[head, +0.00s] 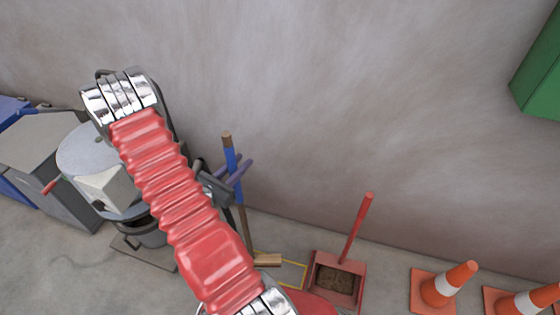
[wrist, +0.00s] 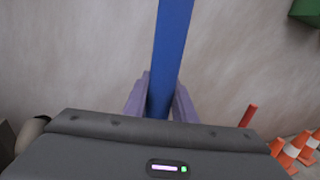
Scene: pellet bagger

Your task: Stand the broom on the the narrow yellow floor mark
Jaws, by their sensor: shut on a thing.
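The broom has a wooden handle with a blue section (head: 231,160) and a pale wooden head (head: 267,260) low by the floor. My gripper (head: 240,172) has its purple fingers shut on the blue section, and the handle stands nearly upright. The wrist view shows the blue handle (wrist: 171,50) between both fingers (wrist: 161,98). The narrow yellow floor mark (head: 303,276) is a thin outline just right of the broom head. My red arm hides part of this area. I cannot tell whether the head touches the floor or overlaps the mark.
A red dustpan (head: 361,286) with an upright red handle and brown contents stands right of the mark. Orange cones (head: 445,284) are farther right. A grey round machine (head: 85,150) and grey cabinet (head: 50,150) are left. The wall (head: 370,100) is close behind.

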